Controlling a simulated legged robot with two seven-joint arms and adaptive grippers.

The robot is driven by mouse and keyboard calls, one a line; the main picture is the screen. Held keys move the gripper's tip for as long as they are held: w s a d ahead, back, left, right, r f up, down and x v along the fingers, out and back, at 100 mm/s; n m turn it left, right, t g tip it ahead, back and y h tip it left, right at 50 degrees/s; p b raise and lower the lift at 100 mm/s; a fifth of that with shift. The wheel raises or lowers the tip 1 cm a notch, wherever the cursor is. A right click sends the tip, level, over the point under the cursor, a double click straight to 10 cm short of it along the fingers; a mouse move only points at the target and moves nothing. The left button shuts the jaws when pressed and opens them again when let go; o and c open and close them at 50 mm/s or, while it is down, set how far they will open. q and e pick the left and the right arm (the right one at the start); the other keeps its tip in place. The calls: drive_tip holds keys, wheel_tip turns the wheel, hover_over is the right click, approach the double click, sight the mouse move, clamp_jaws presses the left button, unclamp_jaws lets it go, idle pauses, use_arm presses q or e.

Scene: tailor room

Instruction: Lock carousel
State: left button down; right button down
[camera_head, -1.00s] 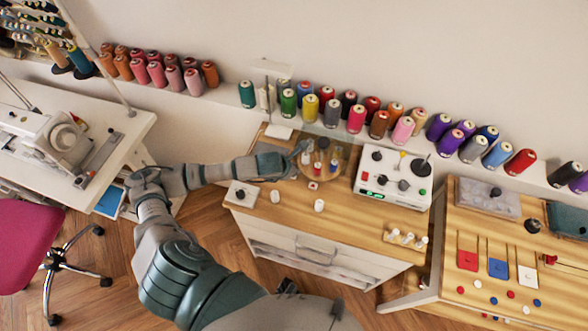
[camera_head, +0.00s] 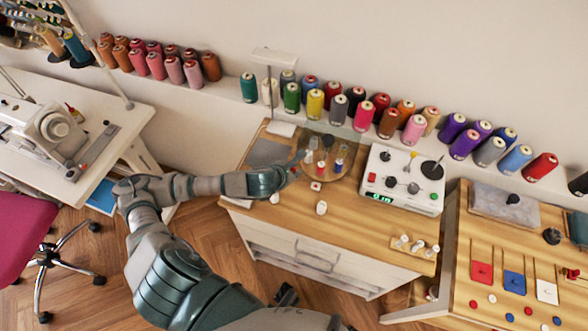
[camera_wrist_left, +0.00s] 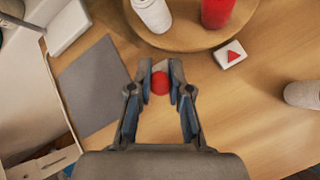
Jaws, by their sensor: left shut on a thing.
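The carousel (camera_head: 345,172) is a round wooden turntable on the workbench, with several small spools standing on it under a clear cover. Its edge shows at the top of the left wrist view (camera_wrist_left: 190,42), bearing a white spool and a red one. My left gripper (camera_head: 294,168) is low at the carousel's near left side. In the left wrist view my left gripper (camera_wrist_left: 160,76) is shut on a small round red knob (camera_wrist_left: 160,84). What the knob is fixed to is hidden. A white block with a red triangle (camera_wrist_left: 230,54) lies beside the carousel's rim. My right gripper is not in view.
A control box (camera_head: 402,178) with knobs and a green display stands right of the carousel. A white cylinder (camera_head: 321,208) stands in front. A grey mat (camera_wrist_left: 92,87) lies left of the gripper. Thread spools line the shelf behind.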

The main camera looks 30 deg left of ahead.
sight(294, 168)
use_arm(q)
drive_tip(key=shift+s+d+f, duration=0.1)
drive_tip(key=shift+s+f, duration=0.05)
drive_tip(key=shift+f, duration=0.05)
drive_tip(key=c, duration=1.1)
unclamp_jaws()
drive_tip(key=shift+o, duration=0.2)
drive_tip(key=shift+r, duration=0.1)
drive_tip(key=shift+r, duration=0.1)
drive_tip(key=shift+r, duration=0.25)
wheel_tip(294, 168, up, 9)
drive_tip(key=shift+r, duration=0.1)
